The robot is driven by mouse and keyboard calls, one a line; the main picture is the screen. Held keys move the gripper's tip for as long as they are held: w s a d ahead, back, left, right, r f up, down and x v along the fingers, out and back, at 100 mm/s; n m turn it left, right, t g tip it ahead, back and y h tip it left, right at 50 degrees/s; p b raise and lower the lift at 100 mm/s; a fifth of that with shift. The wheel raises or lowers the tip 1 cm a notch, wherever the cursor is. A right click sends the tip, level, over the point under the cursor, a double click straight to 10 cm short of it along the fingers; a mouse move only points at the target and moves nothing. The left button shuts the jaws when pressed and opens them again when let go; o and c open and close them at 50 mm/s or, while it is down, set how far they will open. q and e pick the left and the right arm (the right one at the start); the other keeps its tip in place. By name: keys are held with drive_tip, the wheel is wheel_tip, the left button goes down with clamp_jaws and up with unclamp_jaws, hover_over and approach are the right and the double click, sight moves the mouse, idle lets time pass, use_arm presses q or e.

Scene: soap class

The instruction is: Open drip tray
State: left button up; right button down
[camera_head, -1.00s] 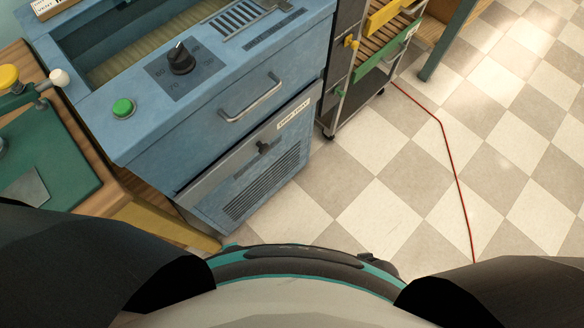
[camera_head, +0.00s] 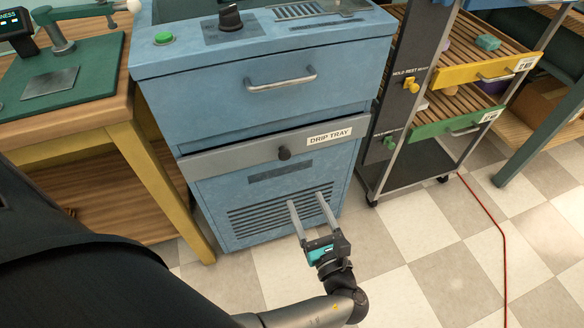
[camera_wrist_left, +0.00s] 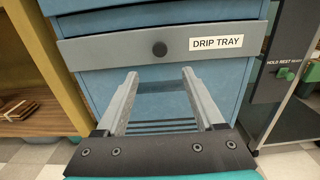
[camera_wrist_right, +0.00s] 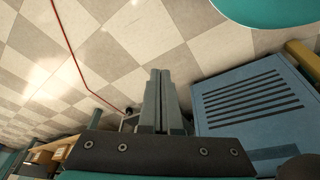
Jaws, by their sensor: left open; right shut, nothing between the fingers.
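The drip tray is a grey front strip (camera_head: 230,156) with a white "DRIP TRAY" label and a round dark knob (camera_head: 284,153), set in the blue cabinet (camera_head: 215,103) under the upper drawer. It looks closed or almost flush. My left gripper (camera_head: 312,204) is open and empty, in front of the lower vent and below the knob. In the left wrist view the knob (camera_wrist_left: 159,49) stands ahead, above and between the two spread fingers (camera_wrist_left: 158,85), apart from them. My right gripper (camera_wrist_right: 161,72) is shut and empty in the right wrist view, pointing over the floor beside the vented panel.
The upper drawer has a metal bar handle (camera_head: 280,80). A wooden bench with a yellow leg (camera_head: 165,190) stands left. A wheeled rack (camera_head: 420,120) with yellow and green drawer fronts stands right. A red cable (camera_head: 490,225) crosses the open checkered floor.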

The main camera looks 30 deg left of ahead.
sight(285, 157)
use_arm(q)
drive_tip(key=b+x, duration=0.3)
drive_tip(key=x, duration=0.9)
drive_tip(key=shift+w+a+f, duration=0.1)
drive_tip(key=shift+w+a, duration=0.5)
drive_tip(key=shift+a, duration=0.05)
use_arm(e)
wheel_tip(285, 157, up, 7)
drive_tip(key=w+t, duration=0.1)
use_arm(q)
clamp_jaws()
use_arm(e)
drive_tip(key=shift+a, duration=0.1)
